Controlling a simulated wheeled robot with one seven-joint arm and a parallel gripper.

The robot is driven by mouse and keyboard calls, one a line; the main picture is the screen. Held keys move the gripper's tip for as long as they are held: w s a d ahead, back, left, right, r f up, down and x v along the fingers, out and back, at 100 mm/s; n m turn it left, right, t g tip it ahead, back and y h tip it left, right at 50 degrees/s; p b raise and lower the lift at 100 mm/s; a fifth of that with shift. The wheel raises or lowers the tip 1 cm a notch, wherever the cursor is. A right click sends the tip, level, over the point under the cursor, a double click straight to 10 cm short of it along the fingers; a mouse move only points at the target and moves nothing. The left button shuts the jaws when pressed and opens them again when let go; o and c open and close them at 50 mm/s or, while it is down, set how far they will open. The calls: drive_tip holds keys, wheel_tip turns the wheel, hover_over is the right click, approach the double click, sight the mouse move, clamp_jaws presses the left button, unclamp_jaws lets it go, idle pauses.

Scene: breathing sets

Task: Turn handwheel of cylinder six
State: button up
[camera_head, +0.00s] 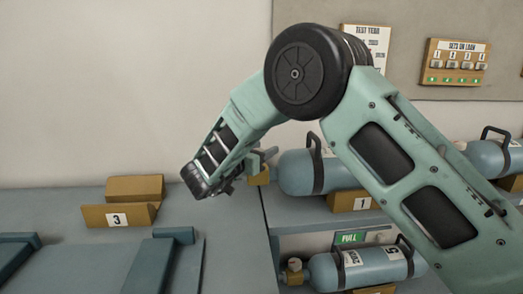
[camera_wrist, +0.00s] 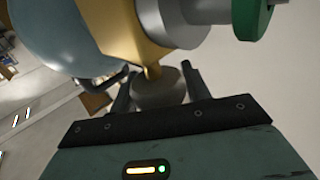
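A blue-grey cylinder (camera_head: 305,172) lies on the upper shelf in the cradle marked 1; no number on the cylinder itself is readable. Its valve end points left, towards my gripper (camera_head: 262,157). In the wrist view its brass valve body (camera_wrist: 138,38) and a grey round handwheel (camera_wrist: 160,92) are close. My gripper (camera_wrist: 158,88) has its two fingers apart, one on each side of the handwheel. Whether they touch it or leave a small gap I cannot tell. The cylinder body (camera_wrist: 62,35) fills the upper left of the wrist view.
A green knob (camera_wrist: 255,18) sits on the valve's grey outlet. Cylinder 5 (camera_head: 368,268) lies on the lower shelf by a green FULL sign (camera_head: 349,238). An empty cradle marked 3 (camera_head: 120,218) stands on the left bench. Another cylinder (camera_head: 488,160) is at the right.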

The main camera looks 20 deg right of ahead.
drive_tip(key=c, duration=0.4)
drive_tip(key=shift+c, duration=0.2)
drive_tip(key=shift+t, duration=0.3)
drive_tip(key=n+t+y, duration=0.4)
drive_tip(key=shift+w+a+y, duration=0.15)
drive_tip(key=shift+w+y, duration=0.05)
drive_tip(key=shift+y, duration=0.1)
drive_tip(key=n+y, duration=0.1)
drive_tip(key=n+t+y+b, duration=0.1)
drive_tip(key=n+t+y, duration=0.1)
drive_tip(key=y, duration=0.1)
drive_tip(key=shift+w+a+f+b, duration=0.1)
drive_tip(key=shift+a+f+b, duration=0.05)
drive_tip(key=shift+a+b, duration=0.15)
drive_tip(key=shift+a+n+t+y+b, duration=0.1)
drive_tip(key=shift+n+t+y+b, duration=0.6)
drive_tip(key=shift+y, duration=0.5)
drive_tip(key=shift+w+n+y, duration=0.1)
drive_tip(key=shift+n+y, duration=0.2)
drive_tip(key=o, duration=1)
